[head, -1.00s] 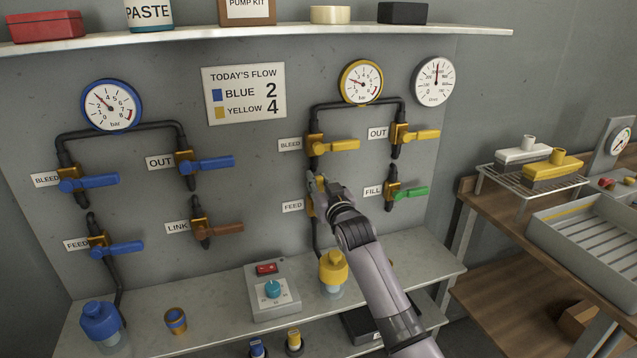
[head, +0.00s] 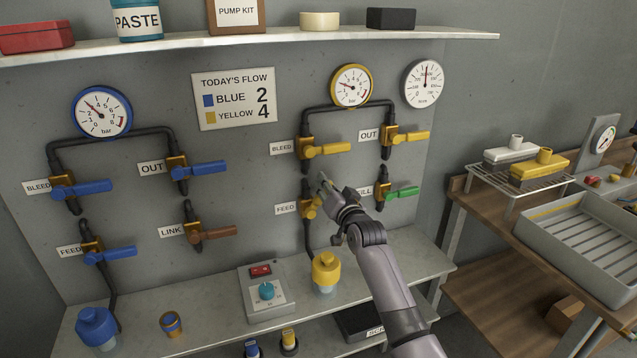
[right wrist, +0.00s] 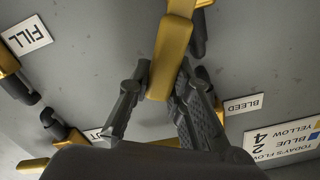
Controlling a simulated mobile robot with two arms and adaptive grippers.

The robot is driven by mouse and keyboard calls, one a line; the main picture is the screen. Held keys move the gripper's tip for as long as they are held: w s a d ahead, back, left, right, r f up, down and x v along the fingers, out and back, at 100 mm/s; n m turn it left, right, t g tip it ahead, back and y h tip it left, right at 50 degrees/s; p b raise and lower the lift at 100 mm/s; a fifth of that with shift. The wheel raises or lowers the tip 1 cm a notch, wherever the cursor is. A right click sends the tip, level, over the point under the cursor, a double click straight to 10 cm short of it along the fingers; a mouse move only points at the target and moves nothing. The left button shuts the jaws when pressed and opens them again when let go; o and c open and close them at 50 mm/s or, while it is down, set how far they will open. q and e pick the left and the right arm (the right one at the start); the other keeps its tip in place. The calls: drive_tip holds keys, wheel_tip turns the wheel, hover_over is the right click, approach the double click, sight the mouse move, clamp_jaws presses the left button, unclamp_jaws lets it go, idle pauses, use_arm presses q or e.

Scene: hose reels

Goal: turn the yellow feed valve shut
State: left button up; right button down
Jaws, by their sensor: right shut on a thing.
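The yellow feed valve (head: 308,208) is on the wall panel beside the FEED label, below the yellow bleed valve. Its lever is mostly hidden by my right gripper (head: 327,190) in the head view. In the right wrist view the yellow lever (right wrist: 173,50) lies between the two fingers of my right gripper (right wrist: 163,85), which is shut on it. The lever seems to slant up and to the right from its pivot in the head view, but its exact angle is hard to tell. My left gripper is not in view.
The yellow bleed valve (head: 323,149) is close above, and the green fill lever (head: 402,194) is close to the right of my gripper. A yellow-capped bottle (head: 326,271) stands on the bench below. A wooden table with a grey tray (head: 560,247) is at right.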

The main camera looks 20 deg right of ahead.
drive_tip(key=d+f+m+b, duration=0.4)
drive_tip(key=f+m, duration=0.4)
drive_tip(key=m, duration=0.4)
drive_tip(key=shift+d, duration=0.3)
idle(0.3)
drive_tip(key=c, duration=1.4)
unclamp_jaws()
drive_tip(key=shift+c, duration=0.2)
drive_tip(key=s, duration=1.2)
drive_tip(key=shift+d, duration=0.2)
